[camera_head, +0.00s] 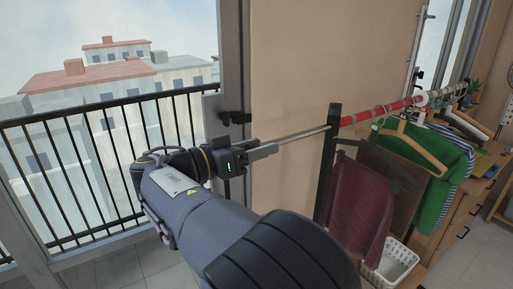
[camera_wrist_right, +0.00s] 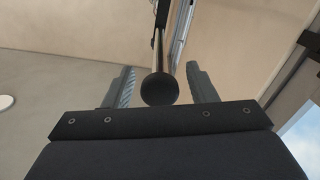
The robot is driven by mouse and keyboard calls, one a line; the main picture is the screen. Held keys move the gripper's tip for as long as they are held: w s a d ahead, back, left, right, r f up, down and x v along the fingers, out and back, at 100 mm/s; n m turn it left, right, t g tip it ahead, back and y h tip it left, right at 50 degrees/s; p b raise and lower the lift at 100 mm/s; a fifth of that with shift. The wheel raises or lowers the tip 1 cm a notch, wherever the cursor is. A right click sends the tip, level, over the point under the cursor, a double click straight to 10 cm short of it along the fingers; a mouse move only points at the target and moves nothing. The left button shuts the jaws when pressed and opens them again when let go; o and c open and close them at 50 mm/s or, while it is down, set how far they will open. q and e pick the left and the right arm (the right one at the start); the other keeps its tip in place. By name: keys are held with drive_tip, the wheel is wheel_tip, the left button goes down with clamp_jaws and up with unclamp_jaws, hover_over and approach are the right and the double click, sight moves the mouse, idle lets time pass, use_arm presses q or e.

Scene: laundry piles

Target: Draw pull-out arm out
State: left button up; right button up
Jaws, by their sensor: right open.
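The pull-out arm (camera_head: 305,133) is a thin silver rod that sticks out to the left from the dark upright post (camera_head: 329,165) of the clothes rack. In the right wrist view its round black end knob (camera_wrist_right: 160,89) sits between my open fingers, with a gap on both sides. My right gripper (camera_head: 270,150) is open at the rod's left end; its fingers also show in the wrist view (camera_wrist_right: 161,84). The knob is hidden behind the gripper in the head view. My left gripper is not in view.
A red rail (camera_head: 385,111) runs right from the post, with a green garment (camera_head: 422,160) and other clothes on hangers. A maroon cloth (camera_head: 357,205) hangs below the post. A white basket (camera_head: 395,264) stands on the floor. A tan wall (camera_head: 300,65) is behind; a balcony railing (camera_head: 60,150) is left.

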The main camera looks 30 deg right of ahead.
drive_tip(key=a+b, duration=0.1)
drive_tip(key=a, duration=0.6)
drive_tip(key=shift+s+a, duration=0.3)
drive_tip(key=shift+a, duration=0.05)
